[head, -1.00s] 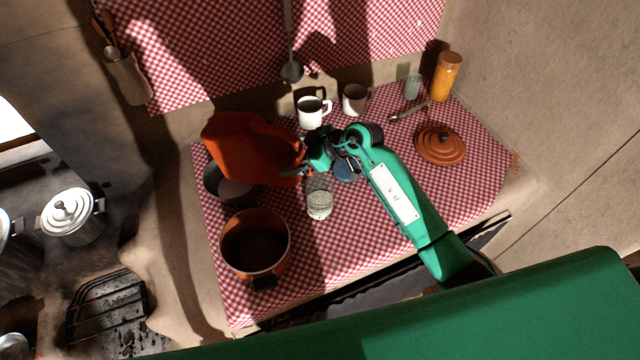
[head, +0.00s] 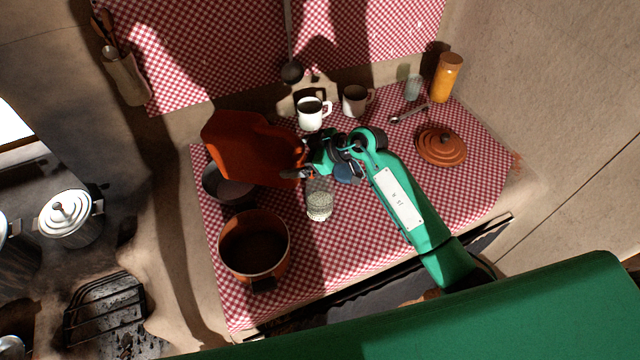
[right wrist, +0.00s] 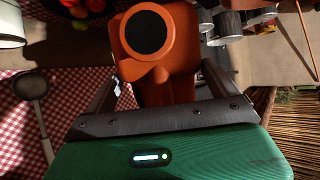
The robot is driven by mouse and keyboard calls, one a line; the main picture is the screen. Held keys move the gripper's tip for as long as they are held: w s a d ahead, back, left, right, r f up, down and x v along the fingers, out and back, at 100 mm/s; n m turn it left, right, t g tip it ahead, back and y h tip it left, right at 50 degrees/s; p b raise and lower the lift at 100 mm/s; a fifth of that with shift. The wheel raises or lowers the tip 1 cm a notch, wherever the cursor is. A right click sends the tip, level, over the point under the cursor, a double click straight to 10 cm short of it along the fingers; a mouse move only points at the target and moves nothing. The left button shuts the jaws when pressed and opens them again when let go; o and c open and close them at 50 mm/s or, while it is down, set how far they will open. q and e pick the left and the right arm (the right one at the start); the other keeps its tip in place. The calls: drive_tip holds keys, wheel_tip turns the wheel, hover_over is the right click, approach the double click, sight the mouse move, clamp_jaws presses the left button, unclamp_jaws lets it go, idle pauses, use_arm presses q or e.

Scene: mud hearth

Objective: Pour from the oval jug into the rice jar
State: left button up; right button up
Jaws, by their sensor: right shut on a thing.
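The orange oval jug (head: 245,148) is held tilted on its side above the checked cloth, to the left of my right gripper (head: 304,168). My right gripper is shut on the jug. In the right wrist view the jug (right wrist: 182,58) sits between the two fingers (right wrist: 160,88), with a dark round patch facing the camera. The rice jar (head: 320,204) is clear glass with pale grains in its lower part. It stands upright on the cloth, just below the gripper in the head view. I cannot see any stream between jug and jar. My left gripper is out of view.
An orange pot (head: 254,243) stands left of the jar, and a dark pan (head: 228,188) is partly under the jug. A white mug (head: 309,113), another mug (head: 354,99) and a terracotta lid (head: 441,145) stand behind and to the right. The front cloth is clear.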

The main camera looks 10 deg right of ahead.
drive_tip(key=shift+s+d+f+t+y+b, duration=0.1)
drive_tip(key=shift+d+f+t+y+b, duration=0.15)
drive_tip(key=shift+t+y+b, duration=0.3)
idle(1.8)
drive_tip(key=shift+s+d+r+t+y+b, duration=0.2)
drive_tip(key=shift+d+t+y+b, duration=0.15)
drive_tip(key=shift+y, duration=0.4)
idle(2.2)
drive_tip(key=shift+s+d+f+t+y+b, duration=0.25)
drive_tip(key=shift+f+t+y+b, duration=0.25)
drive_tip(key=shift+b, duration=0.75)
idle(1.4)
